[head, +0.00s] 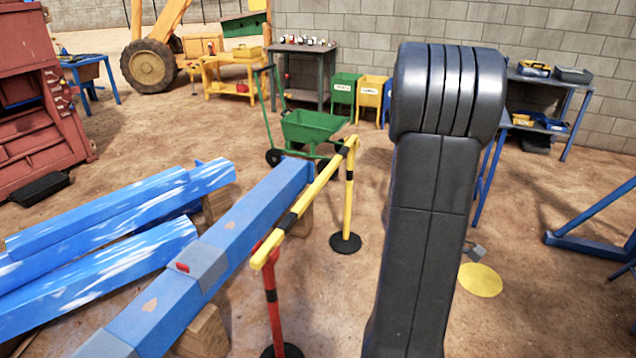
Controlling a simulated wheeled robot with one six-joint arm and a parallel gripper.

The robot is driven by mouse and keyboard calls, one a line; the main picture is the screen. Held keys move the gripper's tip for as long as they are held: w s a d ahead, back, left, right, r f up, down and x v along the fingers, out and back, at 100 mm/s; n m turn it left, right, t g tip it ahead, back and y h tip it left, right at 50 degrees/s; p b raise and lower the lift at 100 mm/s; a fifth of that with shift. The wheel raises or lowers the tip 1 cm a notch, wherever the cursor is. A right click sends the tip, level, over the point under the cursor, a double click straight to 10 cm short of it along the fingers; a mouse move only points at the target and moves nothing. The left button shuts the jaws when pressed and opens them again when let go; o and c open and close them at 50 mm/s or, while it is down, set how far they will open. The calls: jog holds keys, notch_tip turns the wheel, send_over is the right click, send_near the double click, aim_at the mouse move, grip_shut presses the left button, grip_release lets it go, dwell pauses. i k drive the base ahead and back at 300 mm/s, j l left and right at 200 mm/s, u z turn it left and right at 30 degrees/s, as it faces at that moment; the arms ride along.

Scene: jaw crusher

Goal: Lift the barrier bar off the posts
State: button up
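The barrier bar (314,190) is yellow with black bands. It slopes across the middle of the head view, from its near end low on the left to its far end higher on the right. The near end lies at the top of a red post (272,298) with a black base. The far end lies at the top of a yellow post (349,205) on a round black base. How the bar sits on the post tops is too small to tell. My dark arm stands upright to the right of the bar, apart from it in the picture. My gripper is not in view.
A long blue beam (240,222) on wooden blocks runs close along the bar's left side, with more blue beams (110,225) further left. A green wheelbarrow (312,128) stands behind the far post. A yellow disc (480,280) lies on the sandy floor at right. Workbenches line the wall.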

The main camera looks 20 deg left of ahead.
aim_at(261, 256)
jog(key=i+u, duration=0.15)
jog(key=u, duration=1.4)
jog(key=i+l+u, duration=0.2)
jog(key=l+u, duration=0.2)
jog(key=i+l+u, duration=0.15)
jog(key=l+u, duration=1.15)
jog(key=l, duration=0.55)
jog(key=k+l+u, duration=0.1)
jog(key=l, duration=0.45)
jog(key=k+l, duration=0.1)
jog(key=l, duration=0.95)
jog(key=k+l+u, duration=0.1)
jog(key=l, duration=0.45)
